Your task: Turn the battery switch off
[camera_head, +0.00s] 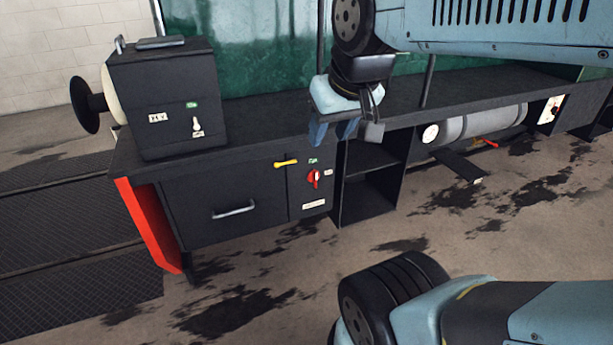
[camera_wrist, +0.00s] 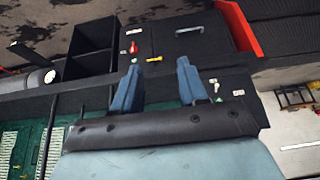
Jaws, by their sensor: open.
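The red rotary switch (camera_head: 313,177) sits on a narrow dark panel under the bench edge, with its handle roughly upright. A small green label is above it and a white plate below; their text is too small to read. The switch also shows in the wrist view (camera_wrist: 133,47), beyond one fingertip. My gripper (camera_head: 332,132) is open and empty. It hangs by the bench's front edge, above and slightly right of the switch, apart from it. Its two blue fingers show spread in the wrist view (camera_wrist: 160,68).
A yellow handle (camera_head: 286,163) is just left of the switch, above a drawer with a grey handle (camera_head: 233,209). A black box (camera_head: 165,95) with a white switch (camera_head: 196,125) stands on the bench. An open cubby (camera_head: 370,185) and grey tank (camera_head: 480,123) lie right. Floor in front is clear.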

